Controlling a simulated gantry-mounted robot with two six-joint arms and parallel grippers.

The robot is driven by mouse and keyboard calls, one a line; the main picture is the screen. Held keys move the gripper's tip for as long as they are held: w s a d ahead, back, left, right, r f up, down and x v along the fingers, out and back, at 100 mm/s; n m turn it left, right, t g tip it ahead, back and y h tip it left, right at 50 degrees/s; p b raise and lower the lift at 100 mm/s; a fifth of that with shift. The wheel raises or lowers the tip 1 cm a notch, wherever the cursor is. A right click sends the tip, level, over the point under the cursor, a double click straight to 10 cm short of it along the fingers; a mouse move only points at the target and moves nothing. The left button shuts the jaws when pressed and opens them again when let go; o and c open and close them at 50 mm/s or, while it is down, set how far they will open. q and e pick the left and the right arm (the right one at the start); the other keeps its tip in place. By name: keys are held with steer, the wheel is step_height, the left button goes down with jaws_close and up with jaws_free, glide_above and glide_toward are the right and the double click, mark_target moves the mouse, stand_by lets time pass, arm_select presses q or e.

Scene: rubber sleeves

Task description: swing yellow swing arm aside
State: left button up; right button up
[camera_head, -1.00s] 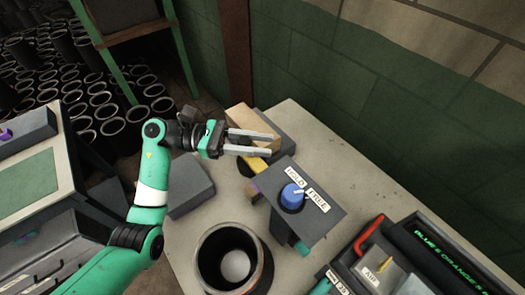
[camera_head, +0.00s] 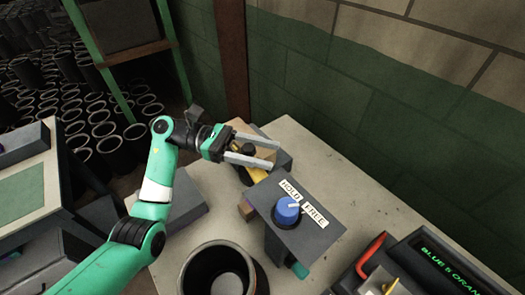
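The yellow swing arm (camera_head: 259,173) shows as a short yellow piece below my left gripper's lower finger, behind the dark control panel; most of it is hidden. My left gripper (camera_head: 276,156) is open, its two grey fingers reaching right over a tan block. A small dark round piece (camera_head: 248,149) shows between the fingers; I cannot tell whether they touch it. The panel (camera_head: 312,240) carries a blue knob (camera_head: 287,211) with labels HOLD and FREE. My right gripper is not in view.
A dark open cylinder (camera_head: 218,270) stands in front of the panel. A grey block (camera_head: 178,207) lies under my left arm. A device with a red handle (camera_head: 371,254) and green display stands at the lower right. Pale tabletop (camera_head: 350,195) is clear right of the panel.

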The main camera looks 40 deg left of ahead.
arm_select(q)
steer(key=shift+o, duration=0.4)
steer(key=shift+s+a, duration=0.1)
steer(key=shift+a, duration=0.2)
steer(key=v, duration=1.1)
